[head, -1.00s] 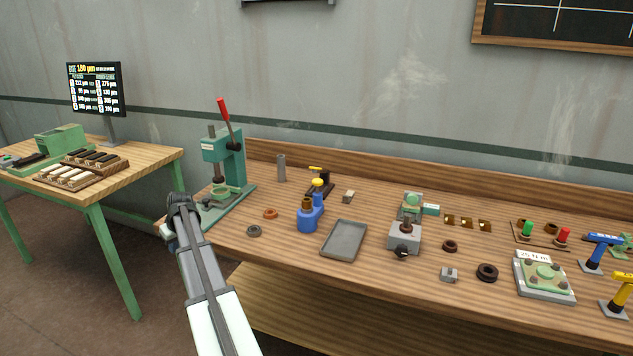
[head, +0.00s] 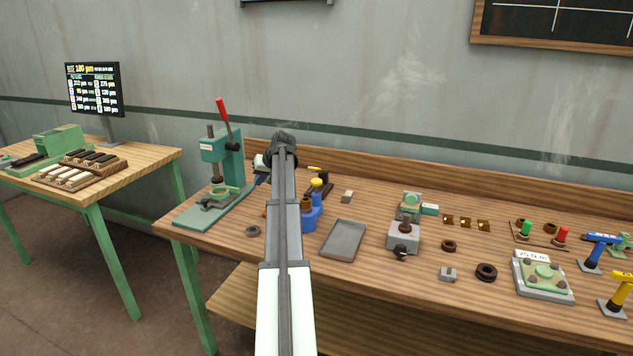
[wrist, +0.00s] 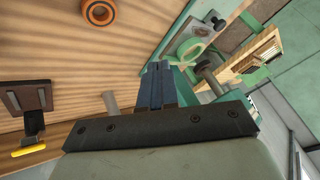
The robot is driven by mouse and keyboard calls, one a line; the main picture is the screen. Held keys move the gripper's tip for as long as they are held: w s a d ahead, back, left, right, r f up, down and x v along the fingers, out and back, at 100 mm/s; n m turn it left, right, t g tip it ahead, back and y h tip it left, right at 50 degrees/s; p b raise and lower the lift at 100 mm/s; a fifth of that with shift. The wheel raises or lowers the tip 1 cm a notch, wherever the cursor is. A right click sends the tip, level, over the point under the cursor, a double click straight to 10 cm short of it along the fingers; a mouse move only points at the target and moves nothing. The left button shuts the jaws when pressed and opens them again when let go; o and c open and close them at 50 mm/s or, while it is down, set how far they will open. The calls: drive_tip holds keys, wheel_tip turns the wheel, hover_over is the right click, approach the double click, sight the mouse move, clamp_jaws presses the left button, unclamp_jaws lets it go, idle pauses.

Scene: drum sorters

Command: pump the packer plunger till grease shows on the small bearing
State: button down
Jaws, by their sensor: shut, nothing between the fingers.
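The likely packer is a blue body (head: 312,219) with a yellow knob (head: 317,182) on top, taken as its plunger; my arm partly covers its left side. A brown piece (head: 306,204) sits on its front part. I cannot tell which ring is the small bearing. An orange ring (wrist: 98,12) lies on the bench in the wrist view, mostly behind my arm in the head view. My gripper (wrist: 158,72) is shut and empty in the wrist view, apart from the packer, pointing toward the green press base.
The green press (head: 222,160) with a red lever stands left of my wrist. A dark stand with a yellow bar (wrist: 28,148) and a grey post (wrist: 111,103) are near the gripper. A grey tray (head: 343,240) lies right of the packer. A dark ring (head: 253,231) lies at left.

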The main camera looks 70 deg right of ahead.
sight(317, 180)
drive_tip(key=s+d+r+m, duration=0.1)
drive_tip(key=s+d+r, duration=0.2)
drive_tip(key=s, duration=0.3)
drive_tip(key=s+d+r+m+h, duration=0.1)
drive_tip(key=s+d+r, duration=0.3)
drive_tip(key=s, duration=0.2)
drive_tip(key=s+d+r+m+t+h, duration=0.1)
drive_tip(key=s+d+r, duration=0.2)
drive_tip(key=s, duration=0.3)
drive_tip(key=shift+s+d+r+m, duration=0.15)
drive_tip(key=shift+d+r+m, duration=0.25)
drive_tip(key=shift+d, duration=0.1)
drive_tip(key=shift+f, duration=0.15)
drive_tip(key=shift+f, duration=4.35)
drive_tip(key=shift+f, duration=0.4)
drive_tip(key=shift+f, duration=1.3)
